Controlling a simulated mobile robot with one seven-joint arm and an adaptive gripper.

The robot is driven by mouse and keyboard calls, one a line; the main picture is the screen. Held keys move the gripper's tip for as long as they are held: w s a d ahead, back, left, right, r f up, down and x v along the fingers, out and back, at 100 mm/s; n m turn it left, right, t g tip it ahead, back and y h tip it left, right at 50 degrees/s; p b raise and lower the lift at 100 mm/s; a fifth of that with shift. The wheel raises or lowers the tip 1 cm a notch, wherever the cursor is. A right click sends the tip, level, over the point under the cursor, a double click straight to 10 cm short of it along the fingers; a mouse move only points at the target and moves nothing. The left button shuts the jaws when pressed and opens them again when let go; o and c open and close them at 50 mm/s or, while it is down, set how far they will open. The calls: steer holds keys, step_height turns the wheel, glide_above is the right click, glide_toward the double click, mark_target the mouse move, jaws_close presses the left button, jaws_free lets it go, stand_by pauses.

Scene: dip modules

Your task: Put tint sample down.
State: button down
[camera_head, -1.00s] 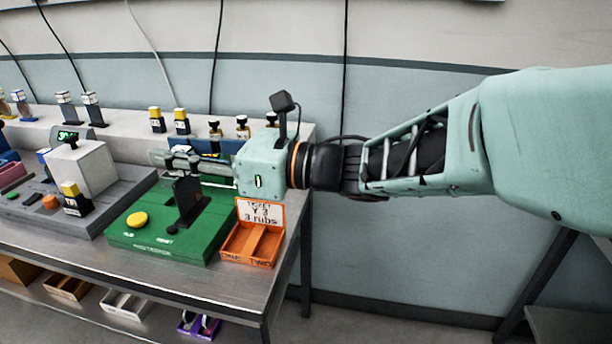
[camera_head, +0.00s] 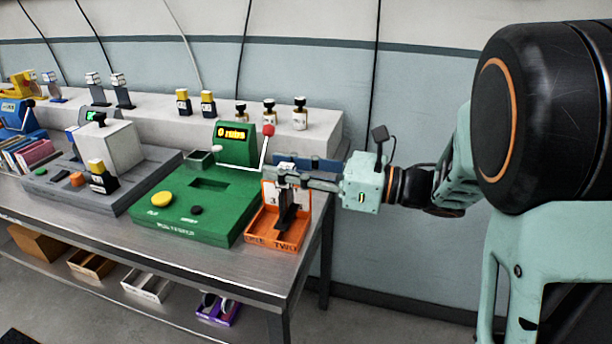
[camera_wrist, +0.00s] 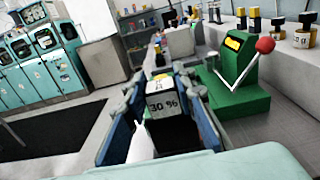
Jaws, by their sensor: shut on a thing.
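The tint sample (camera_head: 289,214) is a dark upright plate on a dark foot with a white top. In the wrist view its label reads 30 % on the tint sample (camera_wrist: 165,105). My gripper (camera_head: 290,178) reaches in from the right and is shut on the sample's top; in the wrist view both fingers of my gripper (camera_wrist: 160,88) flank it. The sample stands upright over the orange tray (camera_head: 301,232) marked TWO. Whether its foot touches the tray floor I cannot tell. The arm and sample hide part of the tray's back card.
A green machine (camera_head: 200,224) with a yellow button and a red-knobbed lever (camera_head: 268,131) stands just left of the tray. A grey machine (camera_head: 110,150) is further left. Several small bottles (camera_head: 270,108) line the back ledge. The table edge is close in front of the tray.

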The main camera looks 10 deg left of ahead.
mark_target(291, 192)
steer(key=shift+w+d+f, duration=0.35)
steer(key=shift+d+f, duration=0.1)
steer(key=shift+f, duration=1.75)
steer(key=shift+f+b, duration=0.2)
steer(key=shift+b, duration=0.4)
steer(key=c, duration=1.6)
jaws_free()
steer(key=shift+r, duration=0.15)
steer(key=shift+r+p, duration=0.15)
steer(key=shift+p, duration=0.35)
steer(key=d+b, duration=0.1)
steer(key=d, duration=1.1)
steer(key=shift+s, duration=0.45)
